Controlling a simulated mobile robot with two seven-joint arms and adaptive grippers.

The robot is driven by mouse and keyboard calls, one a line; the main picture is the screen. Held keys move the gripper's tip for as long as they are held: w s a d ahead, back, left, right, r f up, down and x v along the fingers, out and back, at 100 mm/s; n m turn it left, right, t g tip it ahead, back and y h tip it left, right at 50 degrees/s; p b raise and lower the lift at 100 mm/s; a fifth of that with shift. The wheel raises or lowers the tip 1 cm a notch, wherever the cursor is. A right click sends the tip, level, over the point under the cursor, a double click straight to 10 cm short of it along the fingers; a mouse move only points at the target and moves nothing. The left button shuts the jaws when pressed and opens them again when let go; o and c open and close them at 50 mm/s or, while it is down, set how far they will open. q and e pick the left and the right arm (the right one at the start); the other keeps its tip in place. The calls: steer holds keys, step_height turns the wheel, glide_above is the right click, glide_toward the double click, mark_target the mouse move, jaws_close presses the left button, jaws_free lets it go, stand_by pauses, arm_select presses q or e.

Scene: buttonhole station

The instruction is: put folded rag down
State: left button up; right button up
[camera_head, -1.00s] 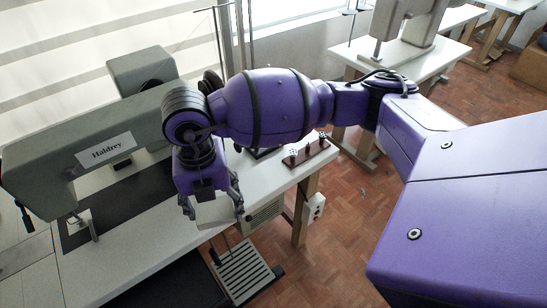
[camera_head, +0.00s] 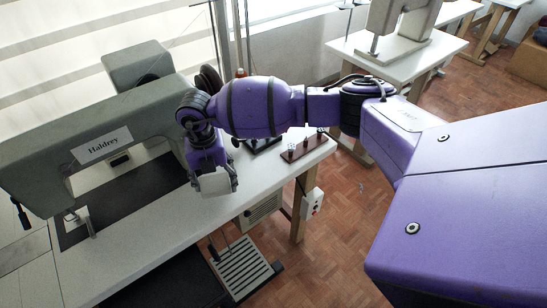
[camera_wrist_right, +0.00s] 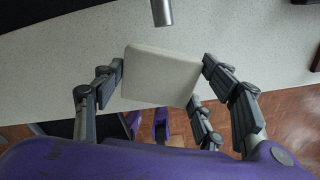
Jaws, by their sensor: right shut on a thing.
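The folded rag (camera_head: 214,183) is a thick, pale, square pad. In the head view it shows below my purple right wrist, against the white sewing table (camera_head: 150,235) near its front edge. My right gripper (camera_wrist_right: 163,68) is shut on it, with fingers against two opposite sides. In the wrist view the rag (camera_wrist_right: 160,78) fills the space between the fingers, with the speckled tabletop behind it. I cannot tell how far it is above the tabletop. My left gripper is not in view.
A grey sewing machine (camera_head: 60,160) marked Haldrey stands left of the gripper. A small brown rack (camera_head: 304,147) is at the table's right end. A switch box (camera_head: 313,202) hangs by the table leg, and a slatted pedal (camera_head: 243,267) is below. The table's front strip looks clear.

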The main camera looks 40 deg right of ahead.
mark_target(215, 183)
steer(key=shift+f, duration=1.1)
steer(key=shift+f, duration=0.2)
steer(key=o, duration=1.2)
steer(key=shift+r, duration=0.15)
step_height(215, 183, up, 12)
steer(key=shift+r, duration=0.1)
